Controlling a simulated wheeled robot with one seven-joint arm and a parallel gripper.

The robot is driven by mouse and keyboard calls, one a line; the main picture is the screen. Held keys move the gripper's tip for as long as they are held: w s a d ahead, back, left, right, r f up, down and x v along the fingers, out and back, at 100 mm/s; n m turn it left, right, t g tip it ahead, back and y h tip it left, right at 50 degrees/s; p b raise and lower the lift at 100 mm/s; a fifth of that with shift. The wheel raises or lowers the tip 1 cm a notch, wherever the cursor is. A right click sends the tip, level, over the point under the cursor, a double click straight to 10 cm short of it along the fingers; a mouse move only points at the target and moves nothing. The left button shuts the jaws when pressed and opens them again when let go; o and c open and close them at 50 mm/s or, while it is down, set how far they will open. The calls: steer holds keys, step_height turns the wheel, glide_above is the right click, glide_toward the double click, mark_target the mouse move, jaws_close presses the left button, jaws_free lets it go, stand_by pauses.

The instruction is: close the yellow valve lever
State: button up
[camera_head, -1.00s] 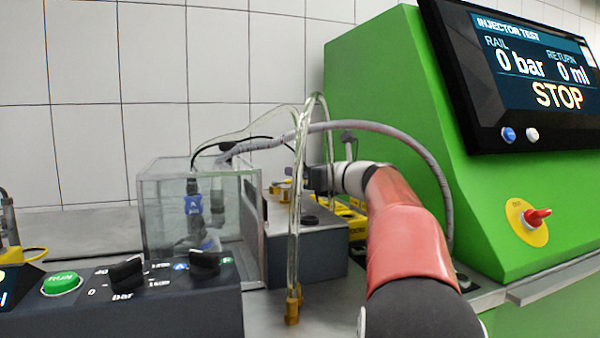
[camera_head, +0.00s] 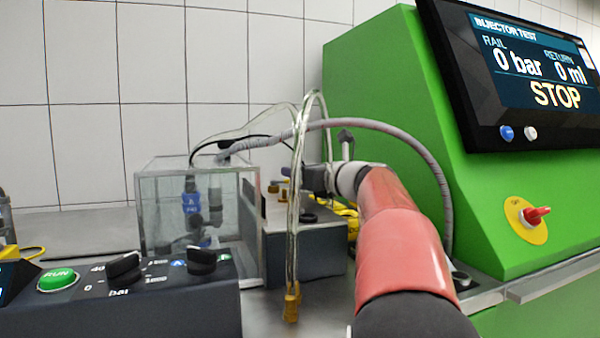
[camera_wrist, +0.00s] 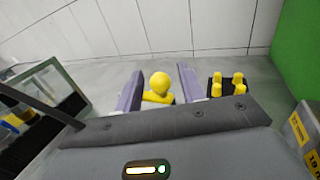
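In the wrist view a yellow round knob (camera_wrist: 158,82) with a yellow piece below it shows between my fingers. It looks like the end of the yellow valve lever; the rest is hidden behind my gripper body. My gripper (camera_wrist: 160,88) is open, with one finger on each side of the knob and visible gaps. I cannot tell how deep the knob sits between the fingers. In the head view my gripper (camera_head: 318,180) is small and partly hidden behind clear hoses, and the lever cannot be made out there.
A glass tank (camera_head: 160,225) stands left of my arm. Clear hoses (camera_head: 294,230) hang close in front of my gripper. The green test bench (camera_head: 370,90) rises at right. In the wrist view a black holder with yellow pegs (camera_wrist: 228,84) stands right of my fingers.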

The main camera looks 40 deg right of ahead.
steer(key=s+b, duration=0.1)
steer(key=s, duration=0.6)
steer(key=shift+s+d, duration=0.4)
steer(key=shift+d, duration=0.05)
